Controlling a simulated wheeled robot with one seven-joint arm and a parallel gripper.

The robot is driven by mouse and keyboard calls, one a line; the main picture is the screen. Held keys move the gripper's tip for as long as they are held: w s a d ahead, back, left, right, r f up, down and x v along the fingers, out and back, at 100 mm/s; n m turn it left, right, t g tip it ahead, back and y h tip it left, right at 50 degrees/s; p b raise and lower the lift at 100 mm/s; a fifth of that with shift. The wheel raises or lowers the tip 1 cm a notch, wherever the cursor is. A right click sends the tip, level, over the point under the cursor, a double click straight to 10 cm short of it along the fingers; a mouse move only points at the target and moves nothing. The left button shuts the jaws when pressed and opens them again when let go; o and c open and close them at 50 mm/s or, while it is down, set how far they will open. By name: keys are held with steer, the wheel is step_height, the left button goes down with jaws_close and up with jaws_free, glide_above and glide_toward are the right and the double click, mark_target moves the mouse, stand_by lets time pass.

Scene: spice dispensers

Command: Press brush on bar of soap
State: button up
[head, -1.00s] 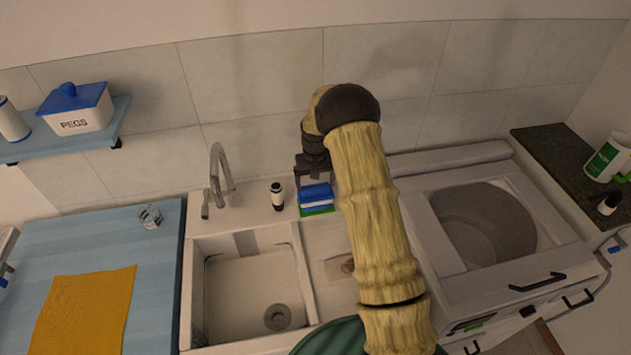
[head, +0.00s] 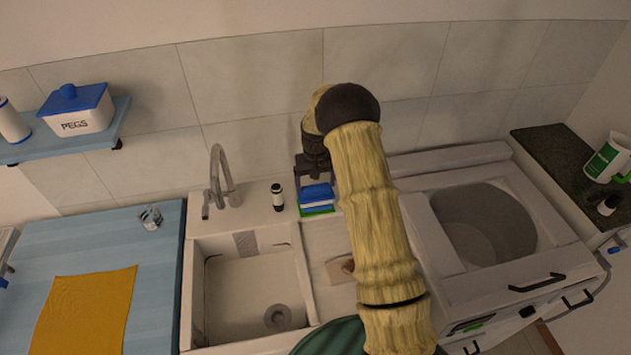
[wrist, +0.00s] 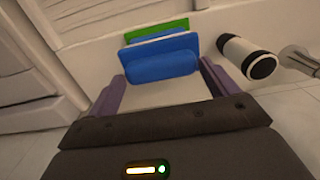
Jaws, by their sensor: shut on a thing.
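My gripper (head: 316,182) points down at the back ledge of the sink unit, its two purple fingers on either side of a blue block, which I take as the brush (head: 316,191). I cannot tell whether this green piece is the bar of soap, or whether brush and green piece touch.
A black-and-white bottle (head: 277,197) stands close left of the brush; the tap (head: 221,172) is further left. The sink basin (head: 255,290) is open in front. A small brown item (head: 347,266) lies on the drainboard, partly hidden by my arm. A round tub (head: 485,228) is at right.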

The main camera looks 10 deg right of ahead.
mark_target(316, 186)
steer(key=shift+r+p, duration=1.8)
steer(key=shift+r, duration=1.55)
steer(key=shift+f, duration=0.1)
